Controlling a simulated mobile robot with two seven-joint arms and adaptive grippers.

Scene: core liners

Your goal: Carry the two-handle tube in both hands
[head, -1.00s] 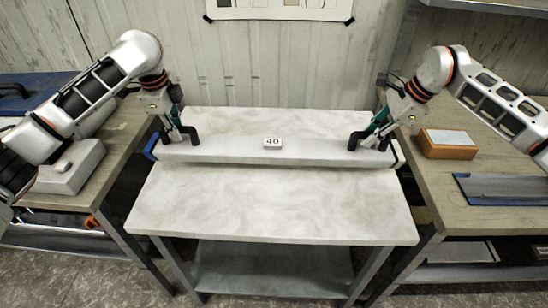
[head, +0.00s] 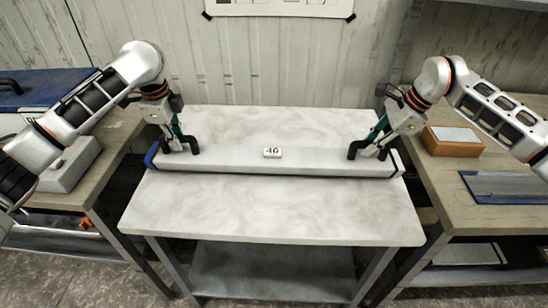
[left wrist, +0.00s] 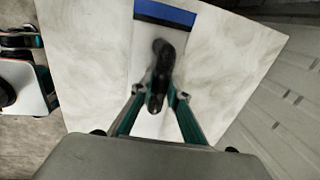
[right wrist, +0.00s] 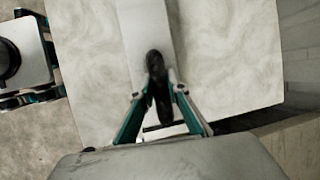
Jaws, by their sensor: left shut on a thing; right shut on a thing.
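The two-handle tube (head: 230,158) is a long pale bar with a blue left end, a dark band at the right end and a small "40" label. It lies level across the pale table (head: 270,210); I cannot tell whether it touches the top. My left gripper (head: 180,148) is shut on its left black handle, which also shows in the left wrist view (left wrist: 160,75). My right gripper (head: 367,150) is shut on its right black handle, seen between the fingers in the right wrist view (right wrist: 156,75).
A left bench (head: 115,150) holds a grey box (head: 70,165) and a blue case (head: 45,88). A right bench (head: 430,185) holds an orange-brown box (head: 453,142) and a blue-edged tray (head: 510,187). The table's front part is clear. A wall stands close behind.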

